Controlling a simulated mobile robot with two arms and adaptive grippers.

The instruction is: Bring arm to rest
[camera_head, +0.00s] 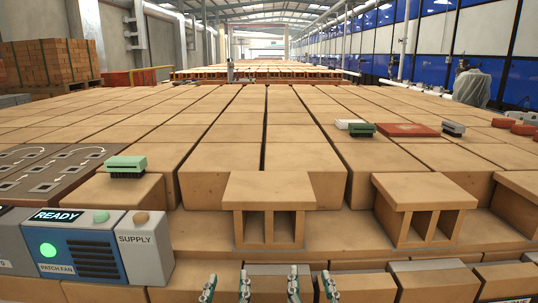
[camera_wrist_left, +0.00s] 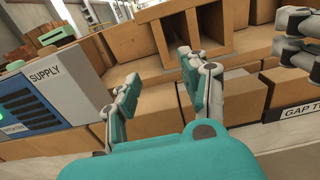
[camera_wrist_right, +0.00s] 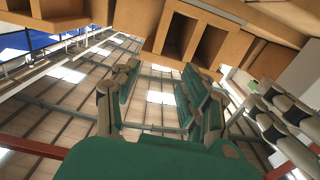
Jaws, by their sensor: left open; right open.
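My left gripper (camera_head: 226,282) shows at the bottom of the head view, just left of centre. It is open, and in the left wrist view (camera_wrist_left: 156,68) nothing is between its teal fingers. My right gripper (camera_head: 311,280) is close beside it on the right, also open. In the right wrist view (camera_wrist_right: 160,78) its green fingers are apart and empty. Both are in front of the brick stack, below a hollow brick (camera_head: 269,205) with two openings. A second hollow brick (camera_head: 424,205) stands to its right. My forearms are mostly hidden in the head view.
The grey-and-blue READY panel (camera_head: 84,250) and its SUPPLY part (camera_head: 145,245) stand at the left. A green-topped brush (camera_head: 127,166) lies on a brick behind them. Brick rows fill the background.

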